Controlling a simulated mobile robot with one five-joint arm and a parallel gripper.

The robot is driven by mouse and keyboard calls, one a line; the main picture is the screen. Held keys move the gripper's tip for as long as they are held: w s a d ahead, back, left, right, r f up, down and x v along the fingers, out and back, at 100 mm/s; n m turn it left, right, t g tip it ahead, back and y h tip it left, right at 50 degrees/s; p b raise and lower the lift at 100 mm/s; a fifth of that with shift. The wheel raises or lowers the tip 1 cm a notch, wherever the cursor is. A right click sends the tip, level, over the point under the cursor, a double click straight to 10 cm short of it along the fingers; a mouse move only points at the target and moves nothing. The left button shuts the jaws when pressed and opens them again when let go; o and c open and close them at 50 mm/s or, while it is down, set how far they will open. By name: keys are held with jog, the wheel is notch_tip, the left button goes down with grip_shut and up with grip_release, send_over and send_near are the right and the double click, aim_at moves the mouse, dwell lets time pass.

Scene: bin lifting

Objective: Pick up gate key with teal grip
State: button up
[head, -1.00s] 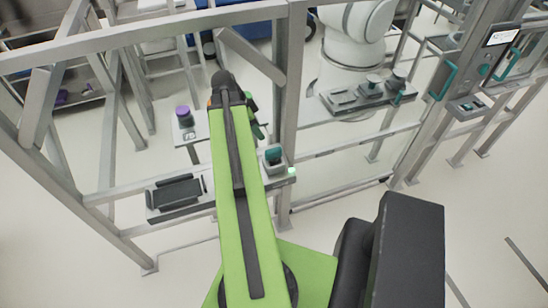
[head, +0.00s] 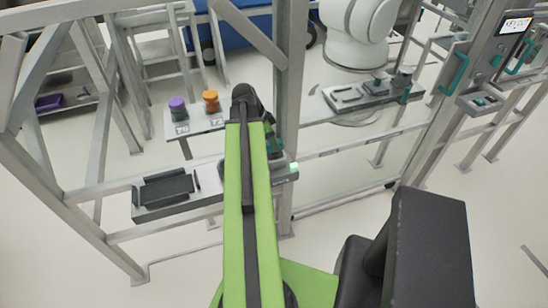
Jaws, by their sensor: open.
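A teal grip (head: 275,146), which looks like the gate key's, stands in a grey holder with a lit green lamp beside it, on the shelf at the middle rail. My arm covers its left part. My gripper (head: 267,121) is at the far end of my green arm, just above and beyond the teal grip in the head view. It is open, but its fingertips are mostly hidden behind the arm's dark end. I cannot tell the gap between gripper and grip, and I see no hold on it.
A purple knob (head: 177,106) and an orange knob (head: 210,99) stand on a shelf to the left. A black tray (head: 167,188) lies on the near shelf. Grey frame posts and rails surround the arm. A gate with teal handles (head: 453,73) is at right.

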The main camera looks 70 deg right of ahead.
jog(key=shift+s+d+f, duration=0.1)
jog(key=shift+s+f, duration=0.05)
jog(key=shift+f, duration=0.5)
jog(key=shift+r, duration=0.2)
grip_shut()
dwell(0.7)
